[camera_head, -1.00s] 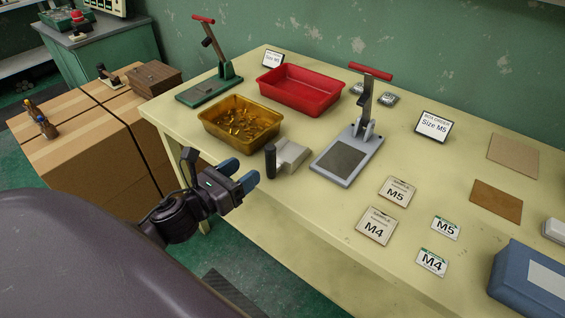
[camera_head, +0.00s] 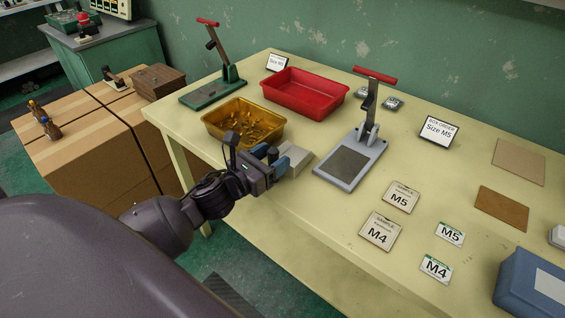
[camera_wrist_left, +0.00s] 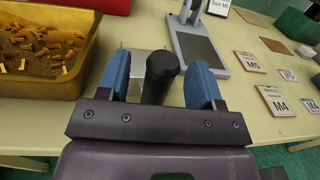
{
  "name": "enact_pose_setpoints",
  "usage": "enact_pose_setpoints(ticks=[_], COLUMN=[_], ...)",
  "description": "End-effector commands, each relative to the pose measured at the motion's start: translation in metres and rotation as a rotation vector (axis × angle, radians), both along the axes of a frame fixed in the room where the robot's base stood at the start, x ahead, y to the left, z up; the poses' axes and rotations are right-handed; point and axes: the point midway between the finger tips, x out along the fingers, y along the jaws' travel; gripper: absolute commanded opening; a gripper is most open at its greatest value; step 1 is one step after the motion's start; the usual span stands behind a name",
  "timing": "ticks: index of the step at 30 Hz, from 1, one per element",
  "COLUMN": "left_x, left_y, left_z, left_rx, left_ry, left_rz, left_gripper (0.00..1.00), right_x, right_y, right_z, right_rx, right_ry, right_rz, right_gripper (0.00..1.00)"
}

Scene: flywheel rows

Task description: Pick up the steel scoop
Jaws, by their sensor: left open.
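The steel scoop (camera_head: 297,157) lies on the table just in front of the yellow bin, its metal body pale grey. Its black handle (camera_wrist_left: 162,70) stands up between the two blue fingers of my left gripper (camera_head: 271,157) in the left wrist view. The left gripper is open, with a finger on each side of the handle and visible gaps. In the head view my gripper hides the handle. My right gripper is not in view.
A yellow bin (camera_head: 214,133) of brass parts stands close beside the gripper, with a red tray (camera_head: 313,107) behind. A grey lever press (camera_head: 347,165) stands right of the scoop, and a green one (camera_head: 228,86) at the back left. Cards and a blue box (camera_head: 518,284) lie further right.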

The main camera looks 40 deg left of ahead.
Motion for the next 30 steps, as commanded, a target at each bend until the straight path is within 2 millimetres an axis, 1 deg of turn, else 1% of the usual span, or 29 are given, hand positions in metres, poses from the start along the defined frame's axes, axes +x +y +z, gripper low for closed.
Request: enact_pose_setpoints(ticks=[1,6,15,17,27,30], left_x=[0.007,0.022,0.025,0.025,0.024,0.024], left_y=[-0.001,-0.004,-0.004,-0.004,-0.004,-0.004], left_z=[-0.002,-0.001,-0.001,-0.001,-0.001,-0.001], left_rx=[-0.002,-0.002,-0.002,-0.002,-0.002,-0.002], left_ry=[0.000,0.001,0.001,0.001,0.001,0.002], left_rz=[0.000,-0.001,0.000,0.000,0.000,0.000], left_gripper=[0.60,0.60,0.60,0.52,0.00,0.00], right_x=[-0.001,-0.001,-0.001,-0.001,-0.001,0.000], right_y=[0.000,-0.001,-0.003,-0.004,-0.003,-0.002], right_z=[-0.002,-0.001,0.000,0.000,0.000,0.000], right_rx=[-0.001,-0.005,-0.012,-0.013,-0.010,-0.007], right_ry=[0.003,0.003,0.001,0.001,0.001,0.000], right_rz=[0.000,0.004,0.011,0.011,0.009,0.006], right_gripper=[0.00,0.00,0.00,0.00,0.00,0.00])
